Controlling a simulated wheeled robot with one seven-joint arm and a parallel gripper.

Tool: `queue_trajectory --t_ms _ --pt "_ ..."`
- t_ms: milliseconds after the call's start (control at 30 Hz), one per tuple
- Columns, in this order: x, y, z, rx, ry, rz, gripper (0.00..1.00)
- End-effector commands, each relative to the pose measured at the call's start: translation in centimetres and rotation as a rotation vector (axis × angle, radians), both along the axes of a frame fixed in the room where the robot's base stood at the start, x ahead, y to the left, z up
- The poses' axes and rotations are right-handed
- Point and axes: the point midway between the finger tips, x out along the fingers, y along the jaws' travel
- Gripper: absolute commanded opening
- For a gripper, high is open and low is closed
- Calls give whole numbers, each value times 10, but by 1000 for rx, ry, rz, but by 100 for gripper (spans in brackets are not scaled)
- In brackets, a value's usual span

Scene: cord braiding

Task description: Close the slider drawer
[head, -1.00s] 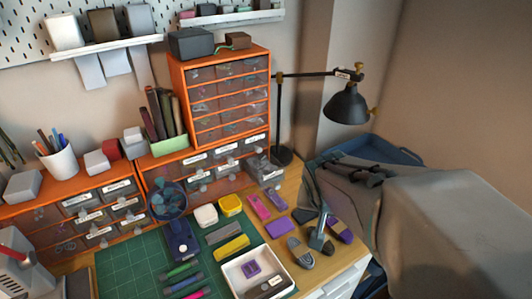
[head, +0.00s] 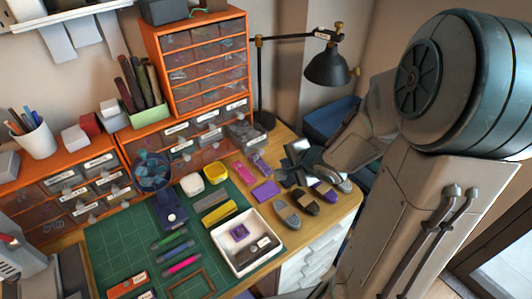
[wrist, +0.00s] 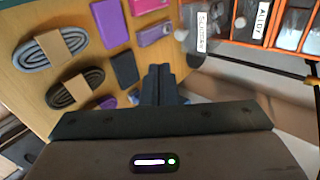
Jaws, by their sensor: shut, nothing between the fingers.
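The slider drawer (head: 245,135) is at the right end of the lower orange cabinet's top row. It stands pulled out from the cabinet face, over the back of the desk. In the wrist view a white-labelled drawer (wrist: 208,28) near the top, with a pale round knob, seems to be the same one; its label is hard to read. My gripper (head: 291,160) is to the right of the drawer and in front of it, above the desk's right part, apart from it. In the wrist view its dark fingers (wrist: 159,72) are together and empty.
Wrapped cord bundles (head: 287,213), a purple block (head: 265,191) and a pink item (head: 243,174) lie on the desk below my gripper. A black lamp (head: 327,68) stands behind. A white tray (head: 230,262) and green mat (head: 115,240) lie nearer. A blue bin (head: 325,122) is beyond the desk.

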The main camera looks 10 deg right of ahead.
Motion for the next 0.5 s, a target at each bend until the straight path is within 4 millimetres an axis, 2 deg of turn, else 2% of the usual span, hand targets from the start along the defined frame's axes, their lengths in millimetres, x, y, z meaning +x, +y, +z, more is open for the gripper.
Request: queue_trajectory --t_ms 233,500 --pt "8 4 -2 11 -6 3 0" --pt "17 7 -16 -2 6 0 0"
